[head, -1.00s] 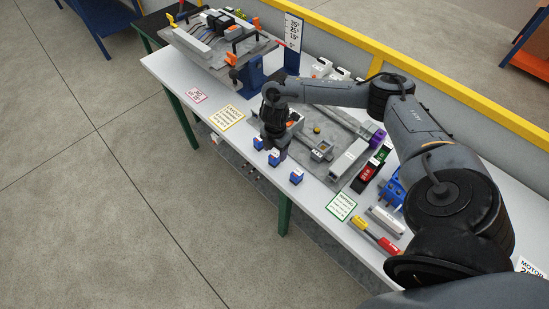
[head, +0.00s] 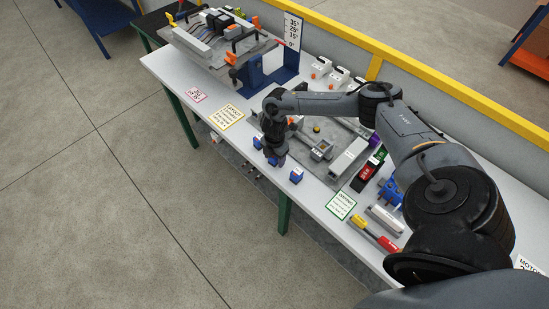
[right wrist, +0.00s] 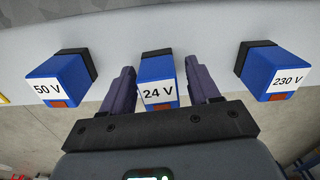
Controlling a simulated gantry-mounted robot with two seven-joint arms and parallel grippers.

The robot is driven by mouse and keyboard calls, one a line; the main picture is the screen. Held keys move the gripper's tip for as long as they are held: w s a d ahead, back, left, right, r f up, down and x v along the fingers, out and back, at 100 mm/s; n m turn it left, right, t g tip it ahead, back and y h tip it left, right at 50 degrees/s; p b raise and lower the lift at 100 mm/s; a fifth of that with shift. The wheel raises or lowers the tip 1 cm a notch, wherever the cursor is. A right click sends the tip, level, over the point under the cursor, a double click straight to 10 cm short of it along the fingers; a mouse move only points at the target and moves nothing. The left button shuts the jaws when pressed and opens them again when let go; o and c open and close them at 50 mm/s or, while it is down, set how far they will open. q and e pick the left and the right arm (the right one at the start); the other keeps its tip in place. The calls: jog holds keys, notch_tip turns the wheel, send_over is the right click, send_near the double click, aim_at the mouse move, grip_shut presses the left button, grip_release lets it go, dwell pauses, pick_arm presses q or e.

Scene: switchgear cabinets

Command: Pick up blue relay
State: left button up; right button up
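Three blue relays stand in a row near the table's front edge. In the right wrist view they are labelled 50 V (right wrist: 60,80), 24 V (right wrist: 158,75) and 230 V (right wrist: 273,72). My right gripper (right wrist: 159,68) is open, with one finger on each side of the 24 V relay; a narrow gap shows on the right side. In the head view my right gripper (head: 274,155) is over the middle relay and mostly hides it. The outer relays (head: 258,142) and (head: 297,175) stand free. My left gripper is out of view.
Behind the relays lies a grey mounting plate (head: 338,128) with parts on it. A green-edged card (head: 341,206), a yellow-edged card (head: 227,117) and a red-yellow tool (head: 375,235) lie on the table. A tilted rig (head: 220,45) stands at the far left.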

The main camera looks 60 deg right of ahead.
grip_shut()
jog(key=shift+r, duration=0.2)
